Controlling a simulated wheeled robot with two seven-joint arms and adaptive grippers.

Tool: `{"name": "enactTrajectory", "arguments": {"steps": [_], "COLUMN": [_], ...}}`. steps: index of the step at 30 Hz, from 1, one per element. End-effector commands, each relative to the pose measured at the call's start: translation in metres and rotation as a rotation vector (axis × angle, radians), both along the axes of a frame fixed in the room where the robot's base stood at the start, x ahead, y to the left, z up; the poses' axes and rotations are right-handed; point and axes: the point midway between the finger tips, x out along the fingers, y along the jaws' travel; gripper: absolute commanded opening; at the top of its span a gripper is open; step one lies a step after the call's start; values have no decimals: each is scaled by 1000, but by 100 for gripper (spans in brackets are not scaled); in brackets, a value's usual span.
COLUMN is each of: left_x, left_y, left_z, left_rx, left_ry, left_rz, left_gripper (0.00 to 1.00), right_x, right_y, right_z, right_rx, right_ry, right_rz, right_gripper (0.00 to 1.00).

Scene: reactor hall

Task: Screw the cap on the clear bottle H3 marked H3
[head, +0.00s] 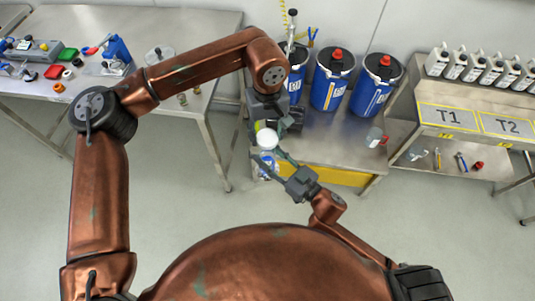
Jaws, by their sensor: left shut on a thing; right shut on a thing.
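The white round cap (267,138) is between the fingers of my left gripper (266,130), which comes down from above and is shut on it. The clear bottle H3 (267,163) is right below the cap, held off the floor in front of the steel bench. My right gripper (273,165) reaches in from the lower right and is shut around the bottle. Part of a blue and white label shows on it, too small to read. Cap and bottle look in line and close together; I cannot tell whether the threads are engaged.
Blue drums (333,79) with red caps stand on the steel bench (335,140). White bottles (478,67) line the right shelf above T1 and T2. A cluttered table (190,35) stands left. Floor between is clear.

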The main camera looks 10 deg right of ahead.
Motion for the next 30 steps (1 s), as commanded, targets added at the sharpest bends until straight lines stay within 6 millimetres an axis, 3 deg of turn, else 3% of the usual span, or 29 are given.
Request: {"name": "enactTrajectory", "arguments": {"steps": [16, 30], "left_x": [0, -1], "left_y": [1, 0], "left_z": [-38, -39], "left_rx": [1, 1], "left_ry": [1, -2], "left_rz": [-1, -1], "left_gripper": [36, 36], "right_x": [0, 0], "right_y": [0, 0], "right_z": [1, 1], "right_rx": [1, 1], "right_ry": [-2, -2], "right_rz": [1, 1], "right_gripper": [0, 0]}}
